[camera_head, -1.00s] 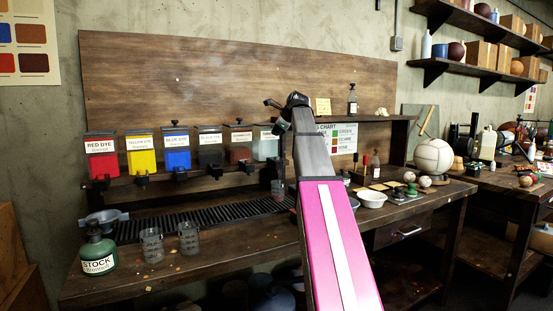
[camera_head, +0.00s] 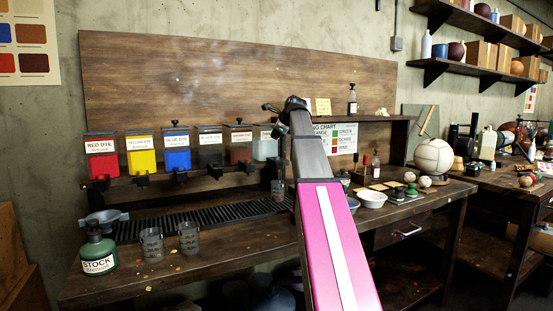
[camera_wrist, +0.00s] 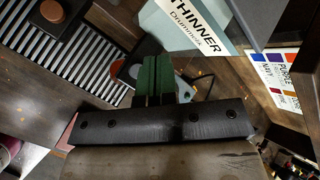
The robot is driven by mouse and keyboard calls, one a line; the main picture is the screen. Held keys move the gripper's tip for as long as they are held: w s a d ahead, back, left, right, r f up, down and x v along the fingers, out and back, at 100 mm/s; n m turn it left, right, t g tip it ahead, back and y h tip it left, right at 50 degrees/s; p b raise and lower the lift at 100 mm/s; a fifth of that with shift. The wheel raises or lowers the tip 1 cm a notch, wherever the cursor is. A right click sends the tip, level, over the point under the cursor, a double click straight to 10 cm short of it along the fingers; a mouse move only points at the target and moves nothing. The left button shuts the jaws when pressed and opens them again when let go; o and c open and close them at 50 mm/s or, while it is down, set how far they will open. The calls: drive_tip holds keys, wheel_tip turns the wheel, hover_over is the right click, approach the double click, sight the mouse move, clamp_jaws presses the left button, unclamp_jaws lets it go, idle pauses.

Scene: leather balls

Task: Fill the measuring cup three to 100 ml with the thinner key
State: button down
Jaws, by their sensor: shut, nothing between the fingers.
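The thinner dispenser (camera_head: 265,148) is the rightmost of the row in the head view. Its pale blue-grey box with the THINNER label (camera_wrist: 193,22) fills the upper middle of the wrist view. A clear measuring cup (camera_head: 278,187) stands under it, partly hidden by my arm. I cannot read its level or number. Two more clear cups, one at left (camera_head: 152,245) and one at right (camera_head: 189,238), stand on the bench front. My gripper (camera_wrist: 153,62) has green fingers, shut and empty, just below the dispenser beside a dark part with a red patch; I cannot tell whether they touch.
Several other dye dispensers, such as the red dye (camera_head: 102,158), line the back board. A black slatted drain grate (camera_head: 205,216) runs below them. A green stock bottle (camera_head: 98,252) stands at left. A white bowl (camera_head: 372,199) sits right of my arm.

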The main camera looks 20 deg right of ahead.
drive_tip(key=shift+f, duration=2.95)
drive_tip(key=shift+f, duration=0.15)
drive_tip(key=shift+f, duration=0.25)
drive_tip(key=shift+f, duration=0.5)
idle(0.4)
drive_tip(key=shift+r, duration=0.1)
idle(2.1)
drive_tip(key=shift+r, duration=0.8)
drive_tip(key=shift+r, duration=0.1)
drive_tip(key=shift+r, duration=2.45)
